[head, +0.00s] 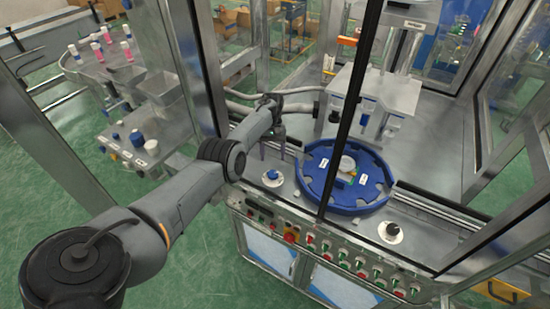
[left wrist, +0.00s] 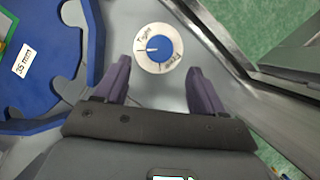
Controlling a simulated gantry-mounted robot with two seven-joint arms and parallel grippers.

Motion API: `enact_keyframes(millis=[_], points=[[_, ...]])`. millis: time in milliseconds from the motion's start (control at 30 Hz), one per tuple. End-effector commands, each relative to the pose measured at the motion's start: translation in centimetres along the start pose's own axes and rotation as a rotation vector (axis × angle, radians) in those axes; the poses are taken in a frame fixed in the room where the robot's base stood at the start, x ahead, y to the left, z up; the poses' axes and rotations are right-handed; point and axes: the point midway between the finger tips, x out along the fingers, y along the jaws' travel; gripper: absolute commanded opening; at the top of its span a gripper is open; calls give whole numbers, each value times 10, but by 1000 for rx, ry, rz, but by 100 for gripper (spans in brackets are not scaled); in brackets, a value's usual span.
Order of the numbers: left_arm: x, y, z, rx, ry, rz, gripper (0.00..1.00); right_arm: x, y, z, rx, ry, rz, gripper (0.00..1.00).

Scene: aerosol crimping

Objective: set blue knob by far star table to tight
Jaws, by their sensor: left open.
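The blue knob (head: 272,175) sits on a white round dial at the left of the blue star table (head: 318,197). In the left wrist view the knob (left wrist: 161,49) shows from above, with small lettering on its dial. "Tight" seems to be at the dial's upper left and the other word at its lower right; a thin mark on the knob points roughly left. My left gripper (head: 272,152) is open and empty, with purple fingers pointing down. In the left wrist view the knob lies beyond the fingertips (left wrist: 160,80), apart from them. My right gripper is out of view.
A second knob (head: 392,232), dark on a white dial, is at the near right of the star table. A row of switches (head: 345,262) runs along the front panel. Metal frame posts (head: 350,110) stand close around. A side table (head: 135,140) holds small blue and white parts.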

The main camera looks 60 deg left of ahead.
Motion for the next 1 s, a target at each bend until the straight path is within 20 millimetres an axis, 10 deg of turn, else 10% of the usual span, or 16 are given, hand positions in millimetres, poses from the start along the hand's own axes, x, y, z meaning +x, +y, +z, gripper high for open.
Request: enact_keyframes(millis=[267, 1000], points=[[-36, -8, 7, -10, 0, 4, 69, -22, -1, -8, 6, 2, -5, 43], [-37, -9, 7, -11, 0, 5, 69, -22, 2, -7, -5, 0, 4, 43]])
